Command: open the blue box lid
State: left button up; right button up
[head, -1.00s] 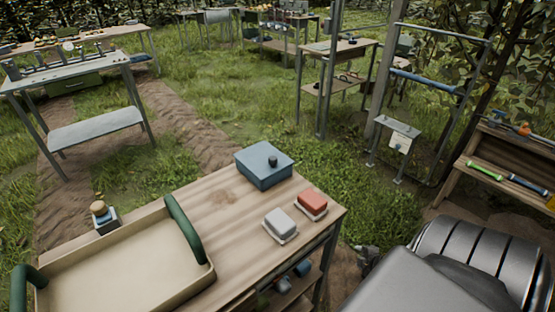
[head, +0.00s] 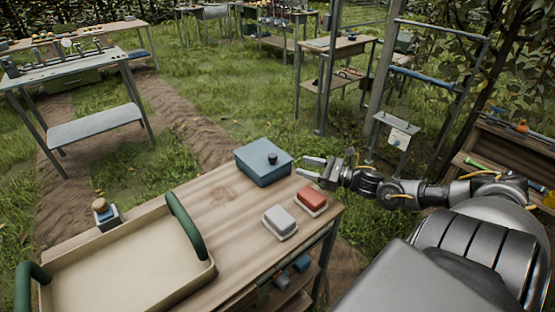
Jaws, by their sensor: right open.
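The blue box (head: 264,166) stands on the far right part of the wooden table. Its lid (head: 255,156) is on and closed, with a dark round knob (head: 273,158) on top. My right gripper (head: 308,168) reaches in from the right, just right of the box and apart from it. Its two fingers point left toward the box and are spread apart with nothing between them. My left gripper is not in view.
A red block in a dish (head: 312,198) and a grey-white block in a dish (head: 280,221) sit near the table's right edge, close below my right gripper. A beige tray (head: 133,285) with green handles fills the table's left part. Bare wood (head: 222,195) lies between.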

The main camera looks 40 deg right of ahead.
aim_at(277, 164)
jog(key=b+x, duration=0.4)
jog(key=x, duration=0.1)
jog(key=shift+f, duration=0.3)
jog(key=b+x, duration=0.1)
jog(key=x, duration=0.2)
jog(key=shift+w+r, duration=0.2)
jog(key=shift+w, duration=0.05)
jog(key=shift+w+a+b, duration=0.2)
jog(key=shift+w+b, duration=0.15)
jog(key=shift+w+a, duration=0.25)
jog(key=shift+w, duration=0.2)
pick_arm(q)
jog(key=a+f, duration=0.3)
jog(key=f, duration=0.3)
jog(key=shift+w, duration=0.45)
pick_arm(e)
jog(key=shift+w, duration=0.1)
